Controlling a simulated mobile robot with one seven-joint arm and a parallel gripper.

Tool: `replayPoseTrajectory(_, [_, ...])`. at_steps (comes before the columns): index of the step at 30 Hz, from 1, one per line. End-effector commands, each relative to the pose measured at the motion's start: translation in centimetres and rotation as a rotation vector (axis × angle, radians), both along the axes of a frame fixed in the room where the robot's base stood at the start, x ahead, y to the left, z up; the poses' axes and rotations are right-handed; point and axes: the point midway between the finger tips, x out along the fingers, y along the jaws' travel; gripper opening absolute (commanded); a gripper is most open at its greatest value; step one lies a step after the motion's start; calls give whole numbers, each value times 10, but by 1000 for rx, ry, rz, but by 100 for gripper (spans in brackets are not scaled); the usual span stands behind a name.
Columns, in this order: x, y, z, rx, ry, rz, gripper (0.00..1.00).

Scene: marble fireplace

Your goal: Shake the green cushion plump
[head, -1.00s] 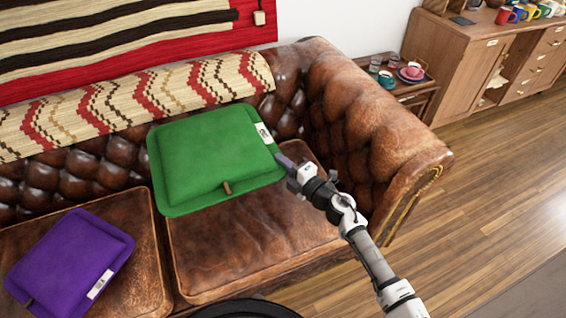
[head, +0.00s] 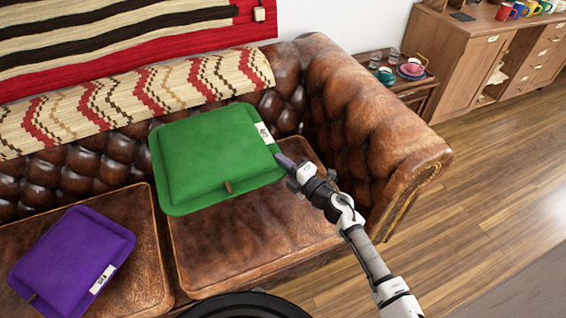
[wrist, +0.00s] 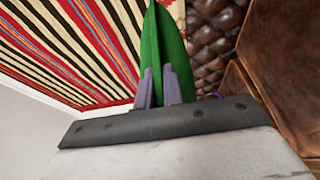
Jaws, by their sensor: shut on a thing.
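The green cushion (head: 212,158) is square, with a white label and a small brown tab on its edges. It is held up above the right seat of the brown leather sofa (head: 250,245). My gripper (head: 281,160) is shut on the cushion's right edge, near the label. In the wrist view the cushion (wrist: 163,45) shows edge-on between the two purple fingers of my gripper (wrist: 158,82). The cushion's underside is hidden in the head view.
A purple cushion (head: 72,258) lies on the left seat. A patterned throw (head: 130,95) covers the sofa's back. The sofa's tufted arm (head: 370,125) rises close to my gripper. A side table (head: 412,88) with cups and glasses stands beyond it. Wooden floor (head: 490,190) is clear at right.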

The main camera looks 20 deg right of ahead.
Motion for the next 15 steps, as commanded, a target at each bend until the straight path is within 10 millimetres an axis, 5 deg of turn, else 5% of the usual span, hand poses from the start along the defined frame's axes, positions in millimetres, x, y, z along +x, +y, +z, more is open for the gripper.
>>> replayPoseTrajectory(1, [0,0,20,3,-2,1,0])
replayPoseTrajectory(6, [0,0,31,4,-2,1,0])
replayPoseTrajectory(15, [0,0,-22,6,-1,1,0])
